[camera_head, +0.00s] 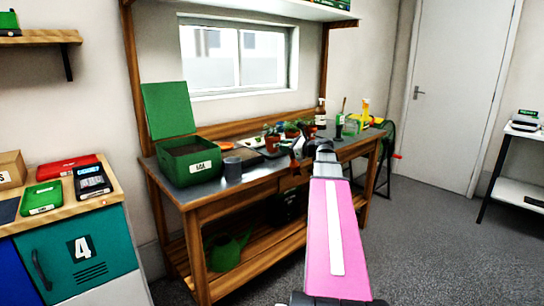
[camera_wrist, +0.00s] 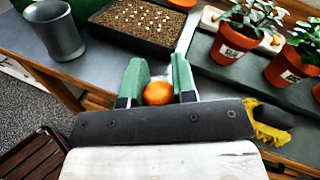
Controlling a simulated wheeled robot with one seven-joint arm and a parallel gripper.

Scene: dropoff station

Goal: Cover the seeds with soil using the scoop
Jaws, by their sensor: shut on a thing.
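A black seed tray (camera_wrist: 128,40) holds brown soil with several pale seeds (camera_wrist: 145,18) lying visible on top. In the wrist view, the green fingers of my gripper (camera_wrist: 158,84) are shut on an orange round-ended thing (camera_wrist: 158,93), in front of the tray. Only its end shows, so I cannot tell whether it is the scoop. In the head view my arm hides much of the gripper.
A grey cup (camera_wrist: 53,28) stands left of the tray. Potted plants (camera_wrist: 236,42) stand to the right on a dark mat. A yellow-bristled brush (camera_wrist: 268,125) lies at the right near the gripper. Bottles (camera_head: 321,113) stand farther along the wooden bench (camera_head: 215,196).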

